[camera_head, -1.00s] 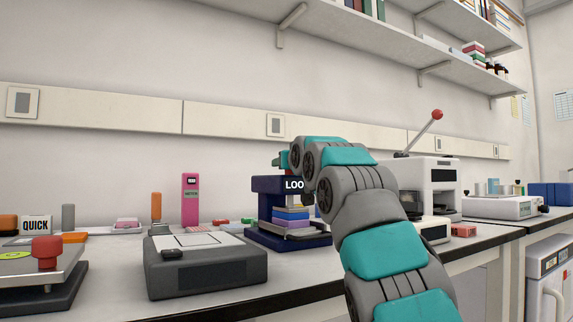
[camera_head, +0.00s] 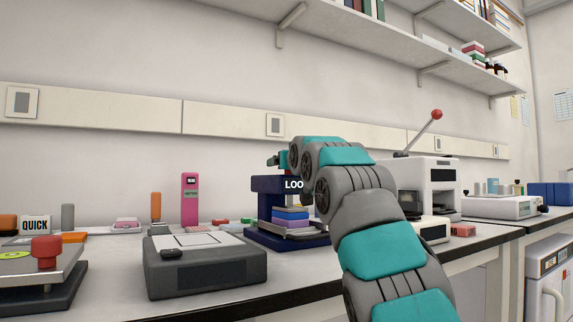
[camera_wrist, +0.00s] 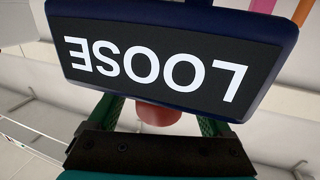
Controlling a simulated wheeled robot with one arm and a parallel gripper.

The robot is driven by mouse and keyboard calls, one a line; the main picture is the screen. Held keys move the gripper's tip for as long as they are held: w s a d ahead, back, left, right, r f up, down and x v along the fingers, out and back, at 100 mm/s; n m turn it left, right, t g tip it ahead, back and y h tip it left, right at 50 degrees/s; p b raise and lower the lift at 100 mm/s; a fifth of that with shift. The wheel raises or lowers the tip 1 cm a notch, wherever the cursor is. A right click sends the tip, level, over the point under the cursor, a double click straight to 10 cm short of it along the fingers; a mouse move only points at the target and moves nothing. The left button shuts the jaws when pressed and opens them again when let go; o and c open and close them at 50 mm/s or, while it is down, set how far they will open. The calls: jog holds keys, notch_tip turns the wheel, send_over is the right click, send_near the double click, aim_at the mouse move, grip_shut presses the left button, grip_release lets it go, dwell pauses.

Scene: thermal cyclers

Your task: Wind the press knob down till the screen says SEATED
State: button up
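The dark blue press (camera_head: 262,187) stands on the bench, with a stack of blue, purple and pale plates in it. Its screen (camera_head: 293,184) is partly covered by my arm in the head view. In the wrist view the screen (camera_wrist: 155,58) reads LOOSE, upside down. The red knob (camera_wrist: 158,115) shows just below the screen there, between my green fingers. My gripper (camera_wrist: 158,120) looks open, with a gap between each finger and the knob. In the head view my gripper (camera_head: 277,160) is small, at the top of the press, and its fingertips are hard to make out.
A grey flat device (camera_head: 205,265) sits left of the press, with a pink meter (camera_head: 190,198) behind. A white machine with a red-tipped lever (camera_head: 437,114) stands to the right. A red-knobbed device (camera_head: 46,252) is at far left. The wall shelf is high above.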

jog(key=shift+b+v, duration=1.1)
jog(key=shift+v, duration=1.25)
jog(key=shift+s+d+f, duration=0.1)
jog(key=shift+s+d, duration=0.05)
jog(key=shift+s, duration=0.2)
jog(key=shift+b+v, duration=0.3)
jog(key=shift+v, duration=0.9)
